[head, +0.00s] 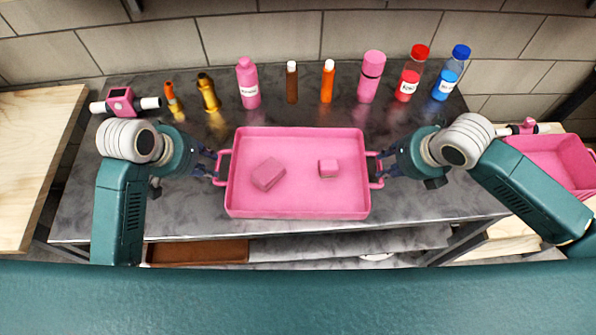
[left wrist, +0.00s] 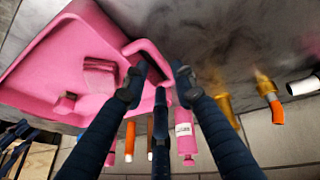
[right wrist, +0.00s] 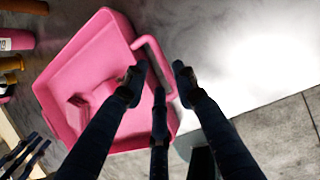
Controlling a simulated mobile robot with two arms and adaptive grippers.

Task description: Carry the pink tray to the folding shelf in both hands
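The pink tray (head: 297,205) rests flat on the dark grey marbled tabletop, with two pink blocks inside: a larger one (head: 268,174) and a smaller one (head: 328,168). My left gripper (head: 212,166) is at the tray's left handle; in the left wrist view its fingers (left wrist: 160,80) stand apart on either side of the handle bar. My right gripper (head: 382,166) is at the right handle; in the right wrist view its fingers (right wrist: 158,78) also stand apart around the bar. I cannot tell which wooden surface, left (head: 35,150) or right (head: 500,245), is the folding shelf.
Several bottles stand along the back, including a pink bottle (head: 248,85) and a blue-capped bottle (head: 447,75). A pink device (head: 120,101) lies back left. A pink bin (head: 560,160) stands at right. A tiled wall closes the back. A brown tray (head: 200,252) lies below the tabletop.

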